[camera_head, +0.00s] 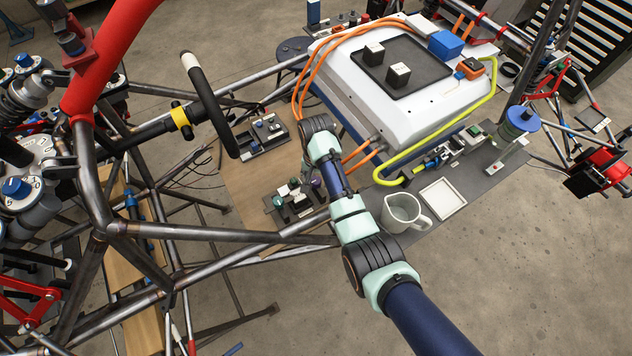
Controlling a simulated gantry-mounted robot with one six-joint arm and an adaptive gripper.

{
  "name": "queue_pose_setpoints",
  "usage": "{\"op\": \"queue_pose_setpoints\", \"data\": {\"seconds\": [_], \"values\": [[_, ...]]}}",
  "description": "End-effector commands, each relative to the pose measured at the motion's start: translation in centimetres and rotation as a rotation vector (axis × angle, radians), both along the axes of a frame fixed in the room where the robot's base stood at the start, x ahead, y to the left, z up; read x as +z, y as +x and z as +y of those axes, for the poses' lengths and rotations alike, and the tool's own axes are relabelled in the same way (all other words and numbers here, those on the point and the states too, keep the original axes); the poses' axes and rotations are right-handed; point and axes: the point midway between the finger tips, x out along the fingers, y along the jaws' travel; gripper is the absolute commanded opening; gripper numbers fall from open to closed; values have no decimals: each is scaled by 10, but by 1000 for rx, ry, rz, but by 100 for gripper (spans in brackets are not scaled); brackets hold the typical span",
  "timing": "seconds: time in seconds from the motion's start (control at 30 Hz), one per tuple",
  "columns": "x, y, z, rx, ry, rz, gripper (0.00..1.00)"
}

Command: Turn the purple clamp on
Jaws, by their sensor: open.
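A small purple handle (316,179), which looks like part of the purple clamp, shows just left of my arm's slim link. It belongs to a small dark fixture (291,203) with green knobs and pale blocks, on the tan board. The clamp's body is partly hidden and too small to tell its position. My arm reaches in from the bottom right and passes close beside this fixture in the picture. I cannot make out my gripper's fingers; they seem hidden behind the arm's far end.
A second dark fixture (262,136) stands behind. A white case (420,105) with orange cables (303,85) is behind and right. Chassis tubes (215,234) cross at left, one passing near the clamp fixture.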

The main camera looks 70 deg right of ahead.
Motion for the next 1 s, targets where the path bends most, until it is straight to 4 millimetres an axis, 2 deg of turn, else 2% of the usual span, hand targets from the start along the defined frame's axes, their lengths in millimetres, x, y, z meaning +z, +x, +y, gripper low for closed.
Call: {"op": "queue_pose_setpoints", "data": {"seconds": [0.03, 0.1, 0.4, 0.73, 1.0], "values": [[-9, 0, 0, 0, 0, 0, 56], [-14, 0, 0, 1, 0, 0, 56], [-16, 0, 0, 1, -2, -1, 55], [-16, 0, 0, 1, -2, -1, 0], [-14, 0, 0, 21, -2, -1, 0]]}}
